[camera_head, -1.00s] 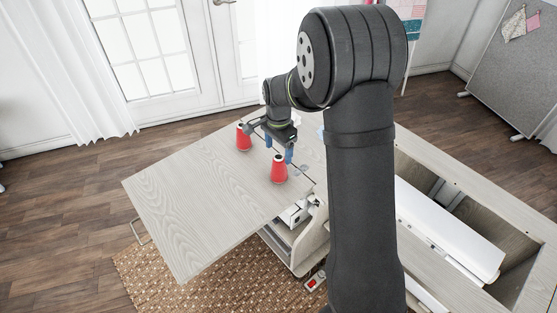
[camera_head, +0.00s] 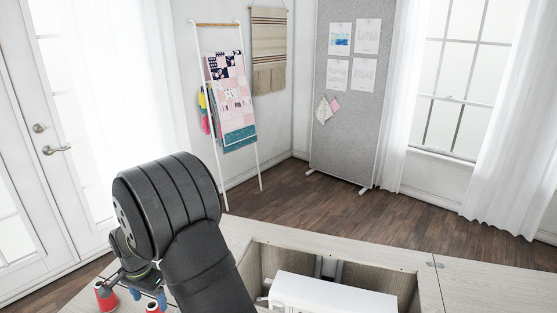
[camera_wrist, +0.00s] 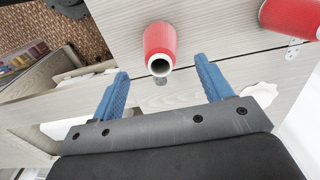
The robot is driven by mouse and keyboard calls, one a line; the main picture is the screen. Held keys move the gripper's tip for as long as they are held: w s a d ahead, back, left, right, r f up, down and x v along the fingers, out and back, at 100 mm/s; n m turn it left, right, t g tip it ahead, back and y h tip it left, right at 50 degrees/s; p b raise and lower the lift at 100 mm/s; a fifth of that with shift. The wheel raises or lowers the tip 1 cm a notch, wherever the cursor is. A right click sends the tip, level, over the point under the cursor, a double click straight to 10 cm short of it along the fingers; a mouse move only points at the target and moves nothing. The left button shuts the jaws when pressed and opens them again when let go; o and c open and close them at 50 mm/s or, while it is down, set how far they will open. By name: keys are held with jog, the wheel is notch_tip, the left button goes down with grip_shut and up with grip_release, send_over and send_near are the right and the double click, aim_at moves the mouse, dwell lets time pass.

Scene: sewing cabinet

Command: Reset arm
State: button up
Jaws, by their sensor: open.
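My gripper (camera_wrist: 162,84) is open and empty, its two blue fingers spread apart above the wood-grain cabinet top. It also shows partly at the lower left of the head view (camera_head: 148,294). A red thread spool (camera_wrist: 159,40) stands just beyond the gap between the fingers in the wrist view, apart from them. A second red spool (camera_wrist: 290,16) is at the upper right of that view. In the head view one red spool (camera_head: 105,296) is left of my gripper, and the other (camera_head: 152,308) is cut off by the bottom edge.
The cabinet has an open recess holding a white machine (camera_head: 330,294). A quilt ladder (camera_head: 232,100) and a grey pinboard (camera_head: 345,110) stand farther back. A woven rug (camera_wrist: 75,25) and an open wooden compartment (camera_wrist: 40,75) lie at the wrist view's left.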

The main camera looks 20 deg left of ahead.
aim_at(152, 307)
notch_tip(152, 307, down, 9)
jog(key=shift+r, duration=0.15)
notch_tip(152, 307, up, 3)
jog(key=shift+r, duration=0.8)
notch_tip(152, 307, down, 4)
jog(key=shift+r, duration=0.25)
notch_tip(152, 307, up, 12)
jog(key=shift+f, duration=0.2)
jog(key=shift+f, duration=0.1)
